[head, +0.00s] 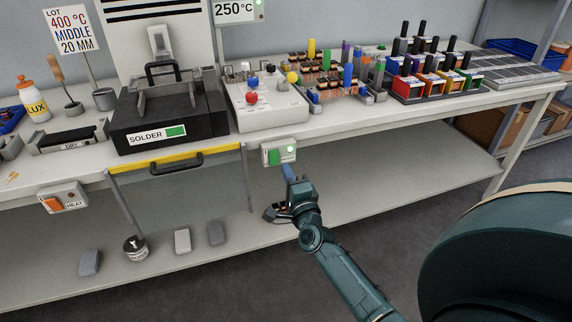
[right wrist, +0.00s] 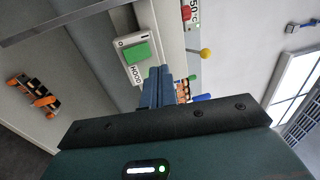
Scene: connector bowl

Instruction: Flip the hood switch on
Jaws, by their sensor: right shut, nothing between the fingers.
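The hood switch is a pale box with a green rocker (head: 274,157) on the front edge of the bench. A small light on its upper right glows green. In the right wrist view the box shows the green rocker (right wrist: 137,54) and the label HOOD. My right gripper (head: 288,172) is just below and in front of the switch, its blue fingers pointing up toward it. In the right wrist view the fingers (right wrist: 156,84) are together, with nothing between them, and appear apart from the rocker. My left gripper is not in view.
A HEAT switch (head: 62,197) with an orange rocker is on the bench edge at left. A yellow bar with a black handle (head: 176,162) lies left of the hood switch. The SOLDER machine (head: 170,118) and a white control box (head: 265,104) stand above.

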